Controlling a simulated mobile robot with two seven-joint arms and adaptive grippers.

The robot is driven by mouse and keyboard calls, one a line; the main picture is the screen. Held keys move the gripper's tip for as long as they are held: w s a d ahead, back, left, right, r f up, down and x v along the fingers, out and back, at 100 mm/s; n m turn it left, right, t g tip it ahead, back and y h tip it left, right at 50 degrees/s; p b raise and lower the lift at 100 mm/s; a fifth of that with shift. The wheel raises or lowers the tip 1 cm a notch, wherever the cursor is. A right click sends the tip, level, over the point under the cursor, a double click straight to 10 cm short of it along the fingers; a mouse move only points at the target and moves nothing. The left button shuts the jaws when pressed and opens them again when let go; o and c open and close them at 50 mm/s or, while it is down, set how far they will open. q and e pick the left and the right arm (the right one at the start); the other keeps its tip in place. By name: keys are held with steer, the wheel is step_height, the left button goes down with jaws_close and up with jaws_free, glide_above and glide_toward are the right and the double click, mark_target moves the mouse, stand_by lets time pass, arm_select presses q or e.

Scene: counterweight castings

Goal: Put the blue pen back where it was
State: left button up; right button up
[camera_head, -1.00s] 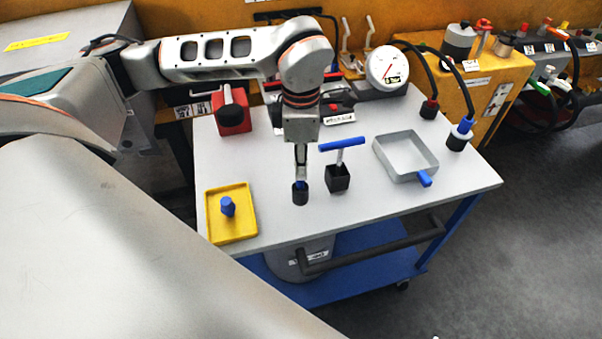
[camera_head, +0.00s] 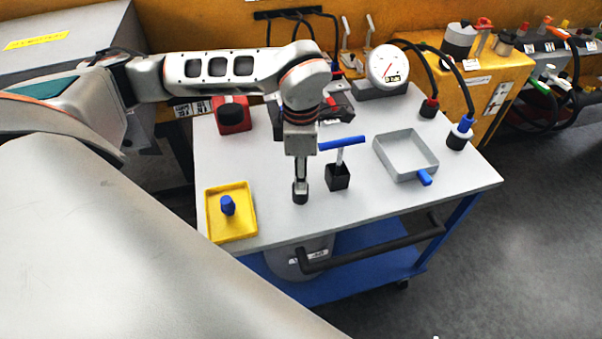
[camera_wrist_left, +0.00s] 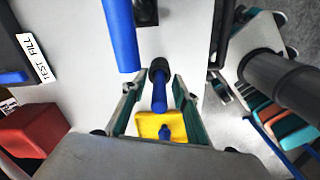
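The blue pen (camera_wrist_left: 159,94) stands in a small black cup (camera_wrist_left: 158,65) in the left wrist view. The cup (camera_head: 300,198) stands near the front of the cart top in the head view, where the gripper hides the pen. My left gripper (camera_head: 300,184) is above the cup, pointing down. In the left wrist view its fingers (camera_wrist_left: 157,88) lie on both sides of the pen with gaps visible, so it looks open around the pen. My right gripper is not in view.
A blue T-handle (camera_head: 341,143) in a black block (camera_head: 338,178) stands close right of the cup. A yellow tray (camera_head: 246,232) with a blue peg (camera_head: 228,206) is at left. A grey tray (camera_head: 404,178), a dial gauge (camera_head: 388,67) and a red block (camera_head: 232,125) stand around.

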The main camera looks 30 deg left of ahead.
arm_select(q)
step_height(320, 180, up, 12)
steer(key=shift+r+b, duration=0.15)
steer(key=shift+b, duration=0.2)
stand_by(0.8)
